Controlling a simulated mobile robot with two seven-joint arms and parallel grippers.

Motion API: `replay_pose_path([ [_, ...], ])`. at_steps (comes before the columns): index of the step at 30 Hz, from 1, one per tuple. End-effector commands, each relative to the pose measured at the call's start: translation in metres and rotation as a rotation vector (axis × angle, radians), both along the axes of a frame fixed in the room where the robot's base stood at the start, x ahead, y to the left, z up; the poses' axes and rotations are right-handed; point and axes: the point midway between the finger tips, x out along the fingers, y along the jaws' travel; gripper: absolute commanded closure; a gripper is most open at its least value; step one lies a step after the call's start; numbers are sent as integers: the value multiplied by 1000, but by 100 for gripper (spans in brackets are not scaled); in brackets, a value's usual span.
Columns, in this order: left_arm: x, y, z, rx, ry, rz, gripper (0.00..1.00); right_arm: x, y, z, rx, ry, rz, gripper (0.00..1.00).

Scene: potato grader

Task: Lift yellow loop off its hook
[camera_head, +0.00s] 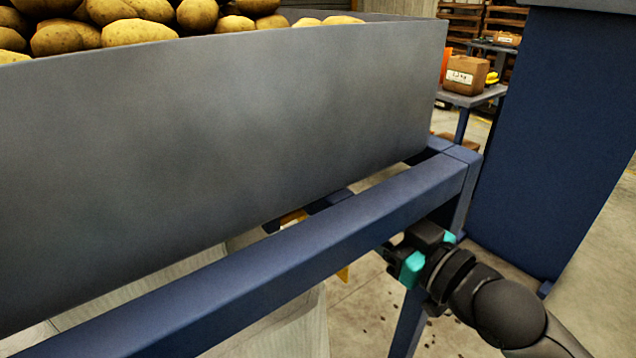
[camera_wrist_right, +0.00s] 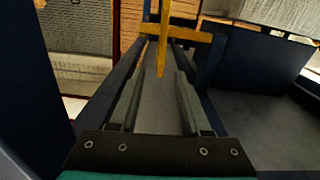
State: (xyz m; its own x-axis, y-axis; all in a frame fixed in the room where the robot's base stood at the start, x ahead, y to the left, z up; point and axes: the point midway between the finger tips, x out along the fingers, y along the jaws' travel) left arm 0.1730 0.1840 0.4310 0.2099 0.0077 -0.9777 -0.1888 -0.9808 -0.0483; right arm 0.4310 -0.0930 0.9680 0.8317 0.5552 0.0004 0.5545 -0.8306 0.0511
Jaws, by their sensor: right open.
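A yellow piece (camera_wrist_right: 164,50), likely the yellow loop, shows in the right wrist view as an upright strip crossed by a level bar. The lower end of the strip appears between the tips of my right gripper (camera_wrist_right: 161,80); I cannot tell whether they touch. The jaws are open with nothing clamped. In the head view my right gripper (camera_head: 388,252) is beside and below the blue rail, its tips partly hidden by it. I cannot make out the hook. My left gripper is not in view.
A blue rail (camera_head: 300,235) runs diagonally in front of a grey bin wall (camera_head: 220,130) with potatoes (camera_head: 135,32) above. A blue post (camera_head: 545,130) stands at right. A small table (camera_head: 470,98) with a brown box (camera_head: 466,75) is behind.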

Motion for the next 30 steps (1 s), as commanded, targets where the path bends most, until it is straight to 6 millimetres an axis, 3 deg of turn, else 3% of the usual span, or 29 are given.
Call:
replay_pose_path([
  [18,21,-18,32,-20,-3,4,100,70,47,0,0,-2,2,52],
  [30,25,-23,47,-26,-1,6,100,89,60,0,-2,-1,2,52],
])
